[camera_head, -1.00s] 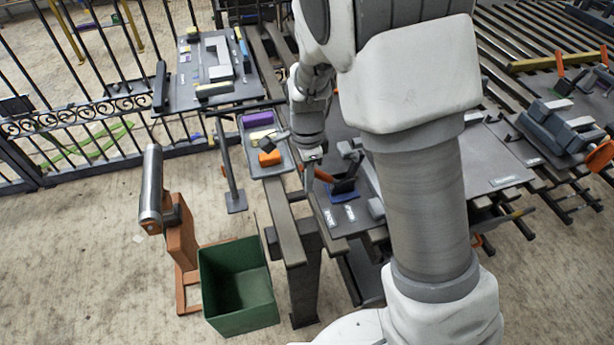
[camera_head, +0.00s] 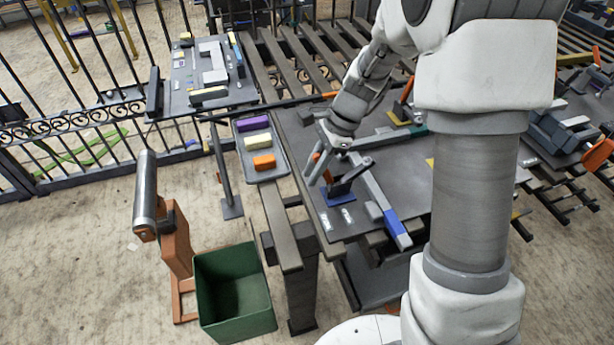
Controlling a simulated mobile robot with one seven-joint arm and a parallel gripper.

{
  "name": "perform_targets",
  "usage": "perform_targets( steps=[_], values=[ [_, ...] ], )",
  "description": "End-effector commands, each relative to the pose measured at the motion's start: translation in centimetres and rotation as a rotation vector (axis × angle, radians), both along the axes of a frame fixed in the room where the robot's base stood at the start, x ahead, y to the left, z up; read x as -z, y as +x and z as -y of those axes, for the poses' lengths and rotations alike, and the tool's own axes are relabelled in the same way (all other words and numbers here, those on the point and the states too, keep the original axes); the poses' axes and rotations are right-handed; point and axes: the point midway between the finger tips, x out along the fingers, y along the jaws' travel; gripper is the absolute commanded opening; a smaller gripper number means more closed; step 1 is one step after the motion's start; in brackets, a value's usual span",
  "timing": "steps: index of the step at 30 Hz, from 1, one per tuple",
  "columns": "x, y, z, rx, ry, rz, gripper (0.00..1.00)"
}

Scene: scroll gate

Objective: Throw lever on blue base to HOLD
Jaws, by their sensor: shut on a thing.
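The blue base (camera_head: 340,197) sits on the near left part of the grey table, with a dark lever block on it. The lever's orange handle (camera_head: 321,166) leans up and to the left from the block. My gripper (camera_head: 318,170) reaches down from the upper right and is shut on the orange handle, its fingers partly covering it. Two small white labels (camera_head: 326,222) (camera_head: 347,215) lie on the table in front of the blue base. Their lettering is too small to read, so I cannot tell which is HOLD.
A grey bar with a blue end (camera_head: 397,225) lies just right of the base. A tray (camera_head: 283,174) with purple, cream and orange blocks stands to the left. A green bin (camera_head: 235,290) is on the floor. Other orange-handled levers (camera_head: 405,92) stand farther back.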

Motion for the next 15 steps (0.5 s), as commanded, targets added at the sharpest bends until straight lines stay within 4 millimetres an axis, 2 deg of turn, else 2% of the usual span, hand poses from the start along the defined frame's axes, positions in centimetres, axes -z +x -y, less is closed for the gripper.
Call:
perform_targets(
  steps=[15],
  values=[
    [-1.6, 1.1, 3.6, 0.004, 0.434, -0.122, 0.00]
  ],
)
